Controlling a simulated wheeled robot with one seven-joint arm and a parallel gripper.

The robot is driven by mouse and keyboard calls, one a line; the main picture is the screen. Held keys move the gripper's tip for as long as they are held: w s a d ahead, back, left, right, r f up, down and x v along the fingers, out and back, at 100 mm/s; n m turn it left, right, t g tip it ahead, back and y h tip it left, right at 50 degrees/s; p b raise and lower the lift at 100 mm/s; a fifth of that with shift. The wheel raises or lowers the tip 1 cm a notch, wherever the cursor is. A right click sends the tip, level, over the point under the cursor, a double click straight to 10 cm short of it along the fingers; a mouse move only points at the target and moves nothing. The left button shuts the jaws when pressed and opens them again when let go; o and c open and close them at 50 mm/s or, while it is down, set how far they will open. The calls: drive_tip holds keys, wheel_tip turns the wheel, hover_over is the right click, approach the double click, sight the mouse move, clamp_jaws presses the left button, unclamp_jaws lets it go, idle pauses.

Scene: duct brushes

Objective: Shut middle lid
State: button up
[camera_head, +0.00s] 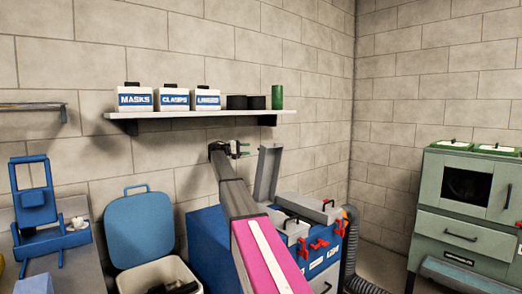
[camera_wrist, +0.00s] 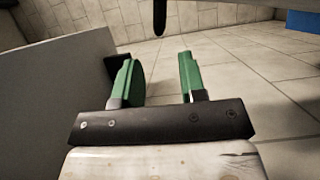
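A grey lid (camera_head: 267,176) stands raised, nearly upright, on the blue cabinet (camera_head: 211,245). My arm partly hides the cabinet top, so I cannot tell for sure which lid is the middle one. My gripper (camera_head: 241,150) is just left of the raised lid's upper end. In the wrist view its green fingers (camera_wrist: 158,80) are apart with nothing between them. A grey panel (camera_wrist: 55,95), apparently the raised lid, is close to the left finger; contact is unclear.
A wall shelf (camera_head: 200,115) with labelled boxes and cans is above my gripper. A white bin (camera_head: 160,277) with a raised blue lid (camera_head: 140,230) stands left. A ribbed hose (camera_head: 350,250) and red clamps (camera_head: 319,244) are at the cabinet's right. A green-grey cabinet (camera_head: 465,210) stands far right.

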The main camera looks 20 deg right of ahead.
drive_tip(key=d, duration=0.9)
drive_tip(key=shift+s, duration=0.2)
clamp_jaws()
